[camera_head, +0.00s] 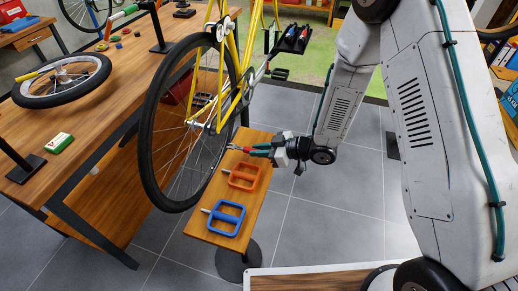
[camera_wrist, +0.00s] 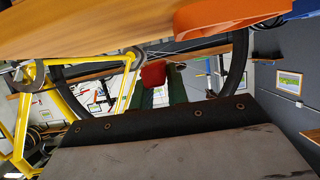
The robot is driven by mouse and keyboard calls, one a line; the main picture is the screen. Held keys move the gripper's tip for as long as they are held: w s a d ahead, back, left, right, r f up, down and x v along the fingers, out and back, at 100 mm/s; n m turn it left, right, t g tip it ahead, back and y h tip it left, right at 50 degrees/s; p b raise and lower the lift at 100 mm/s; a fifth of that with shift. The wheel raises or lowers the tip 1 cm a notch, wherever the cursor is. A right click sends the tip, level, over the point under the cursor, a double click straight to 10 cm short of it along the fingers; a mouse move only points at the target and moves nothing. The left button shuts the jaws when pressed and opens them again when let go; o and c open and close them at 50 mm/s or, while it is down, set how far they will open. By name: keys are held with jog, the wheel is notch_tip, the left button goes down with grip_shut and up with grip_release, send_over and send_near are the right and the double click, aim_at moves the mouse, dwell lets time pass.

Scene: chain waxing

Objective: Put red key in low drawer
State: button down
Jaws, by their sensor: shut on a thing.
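My gripper (camera_head: 258,152) is shut on the red key (camera_head: 246,150), at the far end of a small wooden stand (camera_head: 212,235). The key's pale tip points left toward the bicycle wheel. In the wrist view, a red part of the key (camera_wrist: 153,74) shows between the dark green fingers (camera_wrist: 155,92); the rest is hidden. I cannot tell whether the key touches the stand. An orange key (camera_head: 244,176) and a blue key (camera_head: 226,217) lie on the stand nearer the camera. The orange key also shows in the wrist view (camera_wrist: 225,14). I cannot make out the low drawer.
A yellow bicycle (camera_head: 236,105) stands just left of my gripper, its black front tyre (camera_head: 146,150) close to the stand. A long wooden workbench (camera_head: 100,95) fills the left, with a loose wheel (camera_head: 62,80) and a green-white box (camera_head: 59,143). Grey floor (camera_head: 330,225) lies open right of the stand.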

jog(key=shift+w+d, duration=0.1)
jog(key=shift+w, duration=0.2)
jog(key=shift+w+d, duration=0.1)
jog(key=shift+w, duration=0.4)
jog(key=shift+f, duration=1.85)
jog(key=shift+f, duration=0.15)
jog(key=c, duration=1.4)
grip_release()
jog(key=shift+o, duration=0.2)
